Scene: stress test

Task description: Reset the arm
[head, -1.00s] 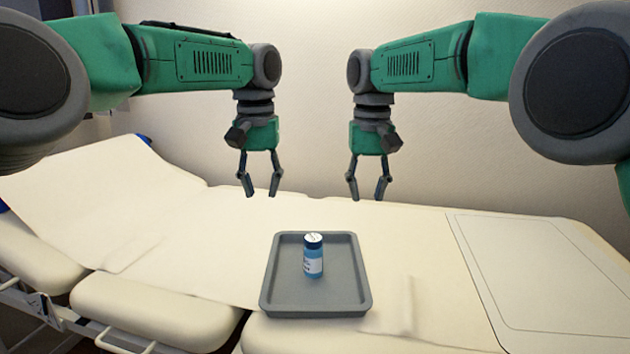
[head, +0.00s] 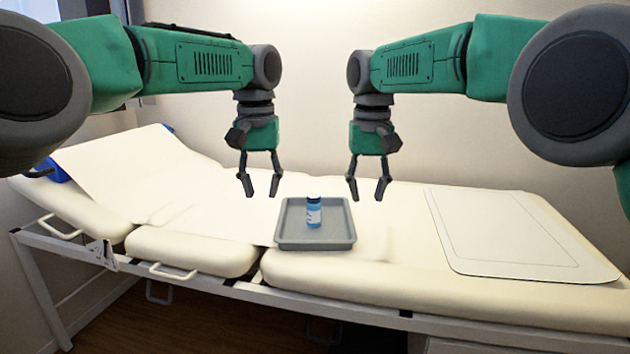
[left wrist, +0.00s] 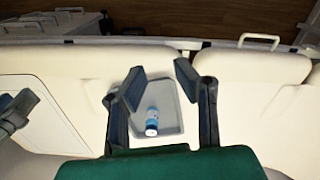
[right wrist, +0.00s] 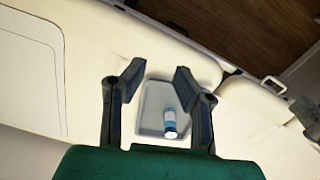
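My left gripper (head: 260,190) hangs fingers-down above the bed, to the left of the tray, open and empty. My right gripper (head: 367,192) hangs the same way to the right of the tray, also open and empty. Both arms reach forward at a similar height. The bottle also shows in the left wrist view (left wrist: 152,122) and in the right wrist view (right wrist: 170,124), apart from the fingers.
The tray rests on a cream padded bed (head: 190,250) with a raised backrest at left. A flat white panel (head: 505,235) lies on the bed at right. The bed's metal frame and front edge are below. A wall stands behind. The bed around the tray is clear.

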